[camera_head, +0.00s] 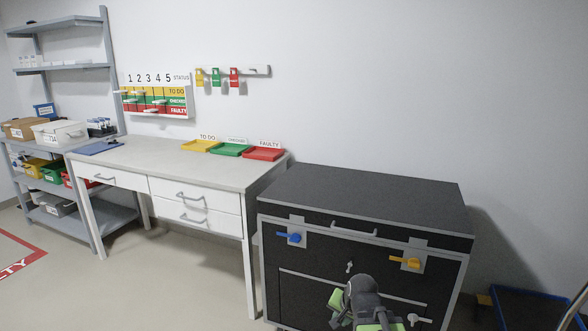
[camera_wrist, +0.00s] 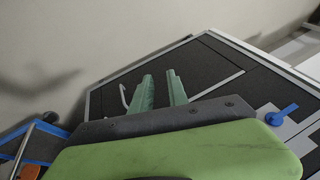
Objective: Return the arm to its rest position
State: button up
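My gripper (camera_wrist: 160,77) shows in the wrist view with two green fingers apart and nothing between them. In the head view my arm is low in front of the black case (camera_head: 365,192), at its lower middle, and hides part of its front. The fingertips are hard to make out there. In the wrist view the fingers are seen against the dark panel of the case (camera_wrist: 215,62). Whether they touch it I cannot tell.
The case bears a blue latch (camera_head: 290,238) and a yellow latch (camera_head: 406,261). A white desk (camera_head: 150,160) with green, red and yellow trays stands left of it. A shelf rack (camera_head: 118,80) is farther left. A blue-edged object (camera_head: 530,305) lies at the right. Floor is clear at lower left.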

jog(key=s+d+f+n+g+h, duration=0.1)
jog(key=s+d+f+n+g, duration=0.1)
jog(key=s+n+g, duration=0.6)
notch_tip(320, 180, up, 30)
jog(key=s+m+t+p, duration=0.2)
jog(key=p, duration=2.8)
jog(key=shift+s+f+t, duration=0.15)
jog(key=shift+t, duration=0.25)
